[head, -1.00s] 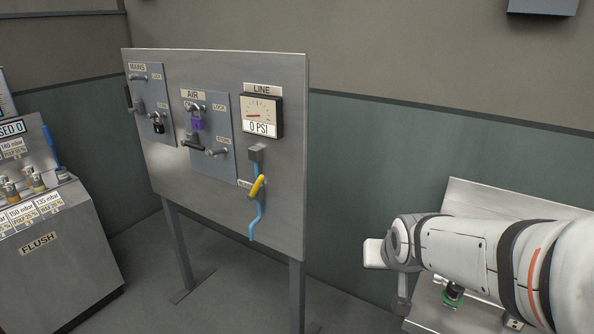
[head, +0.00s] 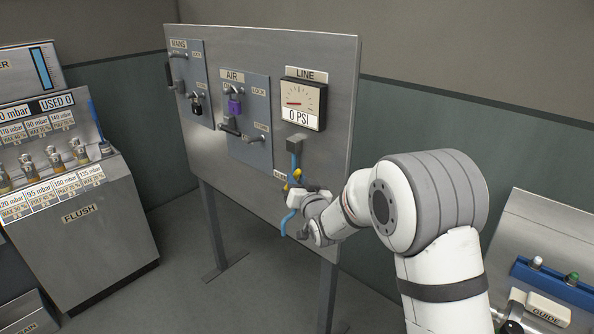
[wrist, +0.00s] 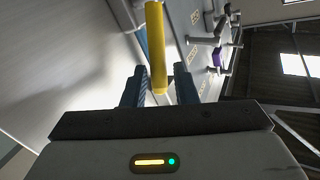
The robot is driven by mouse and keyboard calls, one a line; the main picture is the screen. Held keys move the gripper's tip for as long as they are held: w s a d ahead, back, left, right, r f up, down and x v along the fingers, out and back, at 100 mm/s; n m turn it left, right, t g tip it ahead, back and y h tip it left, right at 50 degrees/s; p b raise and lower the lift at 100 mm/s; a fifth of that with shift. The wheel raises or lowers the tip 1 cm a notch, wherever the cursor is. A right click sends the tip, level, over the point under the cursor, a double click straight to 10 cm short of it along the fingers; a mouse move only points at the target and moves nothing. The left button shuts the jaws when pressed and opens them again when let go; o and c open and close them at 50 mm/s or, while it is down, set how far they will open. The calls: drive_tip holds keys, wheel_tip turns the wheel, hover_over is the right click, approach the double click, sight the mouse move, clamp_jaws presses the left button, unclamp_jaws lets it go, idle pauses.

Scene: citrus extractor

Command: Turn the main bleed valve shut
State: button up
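The bleed valve's yellow handle (head: 297,176) is on the grey panel below the LINE gauge (head: 303,103), which reads 0 PSI. A blue hose (head: 291,222) hangs at the valve. My gripper (head: 298,193) is at the valve and hides much of it in the head view. In the wrist view the yellow handle (wrist: 156,40) runs down from the top edge, with its end between the two fingers of my gripper (wrist: 160,72). The fingers are apart, with a gap on each side of the handle.
The MAINS plate (head: 203,60) has a black padlock (head: 196,106). A FLUSH console (head: 110,235) stands left; a blue tray (head: 560,285) lies right.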

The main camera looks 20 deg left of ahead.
drive_tip(key=p+x, duration=0.1)
drive_tip(key=x, duration=0.4)
drive_tip(key=shift+d, duration=0.1)
clamp_jaws()
idle(0.3)
